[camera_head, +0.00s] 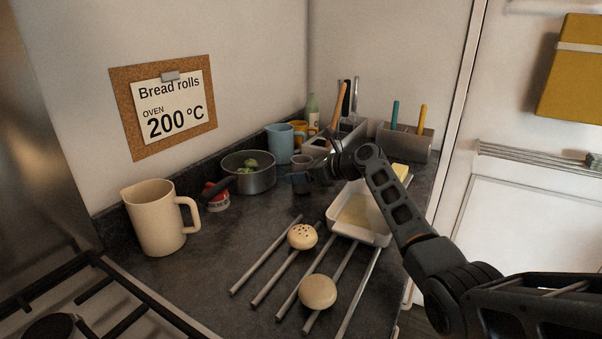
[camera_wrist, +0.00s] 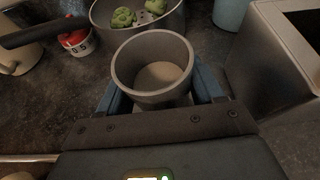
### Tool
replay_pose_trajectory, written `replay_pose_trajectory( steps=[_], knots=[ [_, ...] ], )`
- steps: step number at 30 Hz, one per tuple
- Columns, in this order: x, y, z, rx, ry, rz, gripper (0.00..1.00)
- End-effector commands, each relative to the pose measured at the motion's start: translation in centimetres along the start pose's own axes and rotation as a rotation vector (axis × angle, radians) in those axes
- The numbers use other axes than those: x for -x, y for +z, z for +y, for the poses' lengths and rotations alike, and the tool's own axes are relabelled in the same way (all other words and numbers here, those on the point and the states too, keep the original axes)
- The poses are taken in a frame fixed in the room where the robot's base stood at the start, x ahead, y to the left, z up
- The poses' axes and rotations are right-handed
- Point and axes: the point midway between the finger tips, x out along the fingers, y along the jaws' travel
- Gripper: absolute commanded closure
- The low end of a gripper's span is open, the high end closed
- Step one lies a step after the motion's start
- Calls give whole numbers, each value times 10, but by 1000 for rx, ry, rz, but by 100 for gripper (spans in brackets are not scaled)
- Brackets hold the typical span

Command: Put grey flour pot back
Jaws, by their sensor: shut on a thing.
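The grey flour pot (camera_wrist: 152,68) is a small round open pot, upright between the fingers of my gripper (camera_wrist: 163,98) in the wrist view. Pale flour shows at its bottom. My gripper is shut on it, with a blue-grey finger on each side. In the head view the pot (camera_head: 301,183) is partly hidden by my gripper (camera_head: 315,176), just right of the saucepan. I cannot tell whether the pot touches the counter.
A blue mug (camera_head: 280,143) and utensil holders (camera_head: 405,143) are behind.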

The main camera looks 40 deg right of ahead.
Motion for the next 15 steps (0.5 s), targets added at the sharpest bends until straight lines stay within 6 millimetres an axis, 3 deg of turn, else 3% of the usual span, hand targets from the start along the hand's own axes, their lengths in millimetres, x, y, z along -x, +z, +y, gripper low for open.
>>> replay_pose_trajectory(
  steps=[15],
  knots=[
    [-3, -8, 0, -1, 0, -1, 72]
  ],
)
